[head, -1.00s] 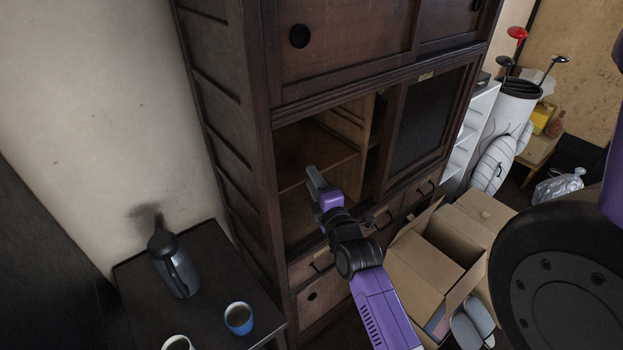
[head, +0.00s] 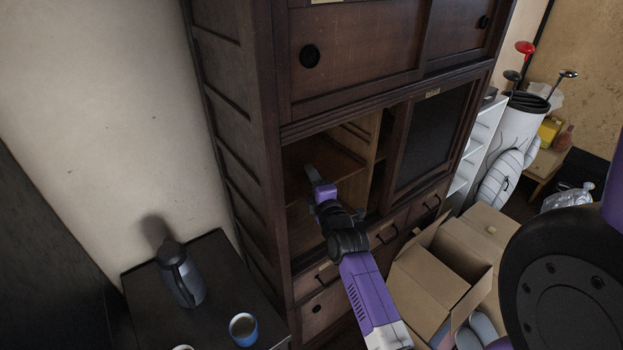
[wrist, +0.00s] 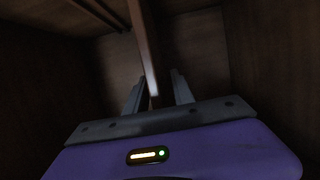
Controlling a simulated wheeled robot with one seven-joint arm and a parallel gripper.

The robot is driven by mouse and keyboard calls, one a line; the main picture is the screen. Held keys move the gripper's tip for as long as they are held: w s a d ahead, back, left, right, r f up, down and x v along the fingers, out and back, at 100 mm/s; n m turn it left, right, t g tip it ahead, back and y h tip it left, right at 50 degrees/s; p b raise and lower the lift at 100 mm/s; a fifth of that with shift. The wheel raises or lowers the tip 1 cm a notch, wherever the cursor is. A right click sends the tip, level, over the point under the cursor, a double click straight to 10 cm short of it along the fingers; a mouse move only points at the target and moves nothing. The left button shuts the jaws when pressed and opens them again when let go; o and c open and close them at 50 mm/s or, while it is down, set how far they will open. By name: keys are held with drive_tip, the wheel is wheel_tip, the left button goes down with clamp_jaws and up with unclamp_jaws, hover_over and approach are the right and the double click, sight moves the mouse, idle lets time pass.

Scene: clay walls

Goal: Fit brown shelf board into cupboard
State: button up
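The brown shelf board (head: 338,160) lies inside the dark wooden cupboard (head: 355,72), in the open left bay below the upper sliding doors. My gripper (head: 312,187) is at the opening, by the board's front edge. In the wrist view the board (wrist: 148,48) shows as a narrow strip running up from between my fingers (wrist: 158,92). The fingers stand apart, with a visible gap between the board and the right finger. The board's rear and its supports are hidden or too dark to tell.
An open cardboard box (head: 440,280) sits low at the right, before the cupboard drawers. A white golf bag (head: 515,130) is beyond.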

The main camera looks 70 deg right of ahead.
clamp_jaws()
idle(1.2)
